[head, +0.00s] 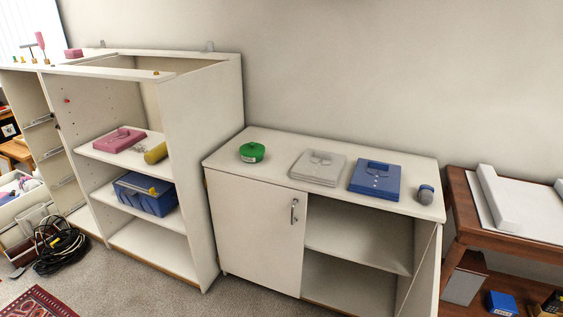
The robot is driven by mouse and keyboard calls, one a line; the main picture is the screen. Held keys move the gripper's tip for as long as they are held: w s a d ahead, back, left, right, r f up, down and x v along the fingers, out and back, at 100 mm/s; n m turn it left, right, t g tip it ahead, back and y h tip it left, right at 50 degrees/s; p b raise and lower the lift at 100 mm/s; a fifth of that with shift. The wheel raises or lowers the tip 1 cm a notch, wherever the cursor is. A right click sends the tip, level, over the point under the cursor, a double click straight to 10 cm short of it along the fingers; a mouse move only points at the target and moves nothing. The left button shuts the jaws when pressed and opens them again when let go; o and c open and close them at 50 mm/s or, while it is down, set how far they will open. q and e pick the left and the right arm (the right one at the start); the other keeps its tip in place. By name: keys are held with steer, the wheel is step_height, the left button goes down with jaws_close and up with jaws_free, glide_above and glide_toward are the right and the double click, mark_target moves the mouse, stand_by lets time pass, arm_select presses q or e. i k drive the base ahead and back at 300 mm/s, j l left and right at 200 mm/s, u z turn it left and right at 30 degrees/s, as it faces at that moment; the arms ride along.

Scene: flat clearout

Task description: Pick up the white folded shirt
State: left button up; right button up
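The white folded shirt (318,167) lies flat on top of the low white cabinet (270,148), near the middle of its top. It looks pale grey-white, with a collar at its far edge. A blue folded shirt (377,178) lies just to its right, with a small gap between them. Neither of my grippers shows in the head view.
A green round tin (252,152) stands left of the white shirt. An open shelf unit (205,150) rises at left. A wooden table (470,215) stands at right. Coiled cables (60,248) lie on the carpet.

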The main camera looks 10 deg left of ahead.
mark_target(318, 167)
steer(key=i+j, duration=0.9)
steer(key=j, duration=0.15)
